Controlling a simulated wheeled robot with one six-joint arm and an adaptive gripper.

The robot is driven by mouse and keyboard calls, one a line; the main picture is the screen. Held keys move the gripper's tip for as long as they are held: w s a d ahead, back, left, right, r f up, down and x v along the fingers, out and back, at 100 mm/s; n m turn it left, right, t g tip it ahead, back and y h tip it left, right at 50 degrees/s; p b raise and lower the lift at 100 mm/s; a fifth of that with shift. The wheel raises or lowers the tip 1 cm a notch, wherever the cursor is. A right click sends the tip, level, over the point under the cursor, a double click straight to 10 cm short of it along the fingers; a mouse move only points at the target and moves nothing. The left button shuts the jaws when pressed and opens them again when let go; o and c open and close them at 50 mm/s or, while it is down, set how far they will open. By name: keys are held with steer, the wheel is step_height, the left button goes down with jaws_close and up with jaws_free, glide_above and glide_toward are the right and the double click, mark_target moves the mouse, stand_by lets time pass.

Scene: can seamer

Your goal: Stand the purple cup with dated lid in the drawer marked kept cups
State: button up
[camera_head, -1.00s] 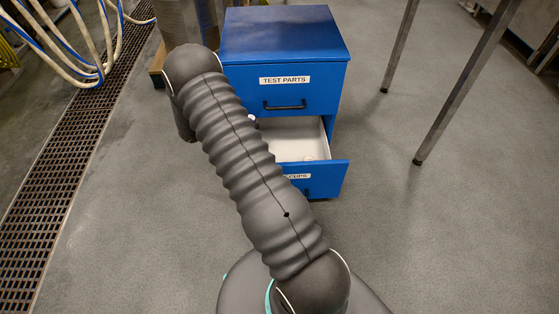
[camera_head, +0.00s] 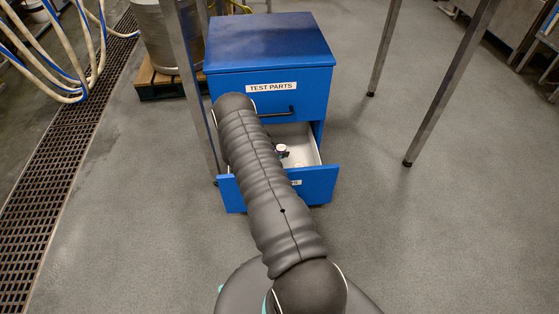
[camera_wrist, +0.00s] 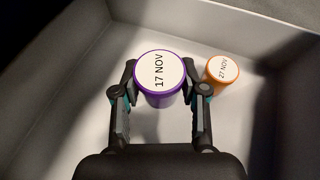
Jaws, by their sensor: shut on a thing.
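The purple cup (camera_wrist: 162,99) has a white lid marked "17 NOV" and stands between the fingers of my gripper (camera_wrist: 159,70), which is shut on it. In the wrist view, the cup is inside the white-walled open drawer (camera_wrist: 52,85); whether its base touches the drawer floor I cannot tell. In the head view, the lower drawer (camera_head: 318,186) of the blue cabinet is pulled out, its label mostly hidden by my arm. A small white lid (camera_head: 282,149) shows inside the drawer there, beside my arm. My gripper is largely hidden in that view.
An orange cup (camera_wrist: 221,72) with a lid marked "27 NOV" stands in the drawer close to my right finger. The blue cabinet (camera_head: 270,45) has a shut upper drawer labelled "TEST PARTS" (camera_head: 271,87). Metal legs (camera_head: 450,85) stand on the right, with open floor around.

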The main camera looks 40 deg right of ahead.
steer(key=shift+f, duration=2.5)
steer(key=shift+f+b, duration=0.25)
steer(key=shift+b, duration=0.2)
steer(key=o, duration=1.1)
steer(key=shift+o, duration=0.2)
steer(key=shift+r, duration=0.1)
steer(key=shift+w+a+r+p, duration=0.1)
steer(key=shift+a+r+p, duration=0.15)
steer(key=shift+p, duration=0.1)
steer(key=shift+v, duration=3.5)
steer(key=shift+f, duration=0.1)
